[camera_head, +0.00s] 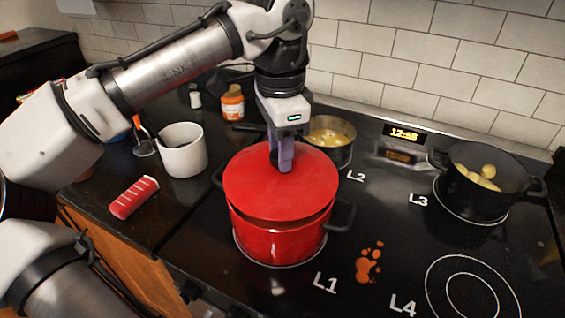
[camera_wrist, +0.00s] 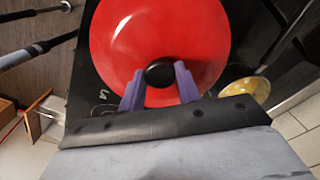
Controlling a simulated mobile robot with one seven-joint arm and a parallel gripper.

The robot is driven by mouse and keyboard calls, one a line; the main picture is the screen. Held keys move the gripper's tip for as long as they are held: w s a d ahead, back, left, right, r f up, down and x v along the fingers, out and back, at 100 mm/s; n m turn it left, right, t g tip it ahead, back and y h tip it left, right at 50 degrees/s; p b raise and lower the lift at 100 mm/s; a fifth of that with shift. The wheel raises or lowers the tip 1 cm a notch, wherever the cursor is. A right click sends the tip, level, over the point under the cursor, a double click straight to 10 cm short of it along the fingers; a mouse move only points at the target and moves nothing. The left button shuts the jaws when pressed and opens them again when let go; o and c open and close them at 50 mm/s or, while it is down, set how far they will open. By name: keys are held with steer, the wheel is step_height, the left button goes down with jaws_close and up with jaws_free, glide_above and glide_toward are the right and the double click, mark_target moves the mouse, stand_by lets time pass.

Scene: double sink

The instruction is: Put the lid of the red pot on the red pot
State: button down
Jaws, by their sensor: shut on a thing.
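The red lid (camera_head: 280,188) is over the red pot (camera_head: 277,240) in the head view. A thin dark gap shows along the lid's front right edge, so it looks slightly tilted or not flush. My gripper (camera_head: 283,160) points down from above and is shut on the lid's knob. In the wrist view, the purple fingers of my gripper (camera_wrist: 160,85) stand on either side of the black knob (camera_wrist: 160,74) at the middle of the red lid (camera_wrist: 150,30). The pot's body is hidden under the lid there.
The red pot stands on burner L1. A small pan with yellow food (camera_head: 328,136) is behind it, and a black pot with potatoes (camera_head: 477,180) is on the right. A white mug (camera_head: 183,152), orange-labelled jar (camera_head: 232,103) and red object (camera_head: 134,197) lie left. Burner L4 (camera_head: 468,290) is empty.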

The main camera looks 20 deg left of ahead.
step_height(320, 180, down, 2)
steer(key=shift+w+f+b, duration=0.15)
steer(key=shift+f+b, duration=0.1)
steer(key=shift+b, duration=0.5)
steer(key=shift+r, duration=0.1)
steer(key=shift+f, duration=0.3)
steer(key=c, duration=1)
jaws_free()
steer(key=shift+r, duration=0.1)
step_height(320, 180, up, 12)
steer(key=p, duration=1.2)
steer(key=shift+r, duration=0.25)
